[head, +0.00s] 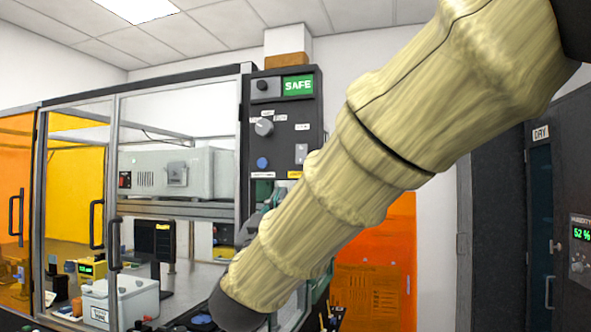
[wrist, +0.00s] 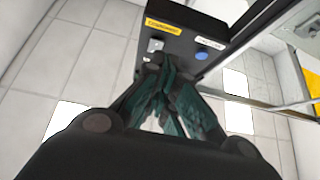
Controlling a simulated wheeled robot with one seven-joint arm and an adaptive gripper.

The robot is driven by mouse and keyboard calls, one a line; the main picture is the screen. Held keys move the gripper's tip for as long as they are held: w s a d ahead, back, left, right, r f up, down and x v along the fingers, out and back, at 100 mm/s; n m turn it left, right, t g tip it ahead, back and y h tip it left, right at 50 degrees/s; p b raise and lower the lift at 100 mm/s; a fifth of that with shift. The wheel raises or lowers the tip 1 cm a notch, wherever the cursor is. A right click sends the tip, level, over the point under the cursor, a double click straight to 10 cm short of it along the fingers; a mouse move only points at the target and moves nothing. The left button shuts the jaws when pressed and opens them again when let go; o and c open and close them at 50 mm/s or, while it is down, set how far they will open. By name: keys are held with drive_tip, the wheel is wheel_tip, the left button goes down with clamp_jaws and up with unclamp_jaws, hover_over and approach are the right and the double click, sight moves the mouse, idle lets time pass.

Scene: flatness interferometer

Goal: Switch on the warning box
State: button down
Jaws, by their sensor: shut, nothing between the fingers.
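A tall dark control panel (head: 284,130) stands at the corner of the glazed enclosure, with a lit green SAFE sign (head: 298,85) on top. It bears a grey knob (head: 264,127), a blue button (head: 262,162) and a pale switch (head: 301,153) above a yellow label. I cannot tell which part is the warning box. The wrist view shows the panel upside down, with the switch (wrist: 155,45), blue button (wrist: 201,54) and yellow label (wrist: 177,27). My gripper (wrist: 163,70) is shut and empty, its dark green fingers close by the switch; contact cannot be told.
The enclosure's metal frame (head: 112,170) and clear panes lie left of the panel. A dark cabinet marked DRY (head: 540,132) stands at right.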

drive_tip(key=shift+m+h, duration=0.5)
drive_tip(key=shift+h, duration=0.3)
drive_tip(key=r, duration=0.1)
drive_tip(key=s+r, duration=0.2)
drive_tip(key=shift+a+r, duration=0.35)
drive_tip(key=shift+r, duration=0.05)
drive_tip(key=p, duration=0.5)
approach(301, 149)
wheel_tip(301, 149, up, 3)
drive_tip(key=w, duration=0.2)
drive_tip(key=shift+w+d, duration=0.65)
drive_tip(key=shift+w+f, duration=0.1)
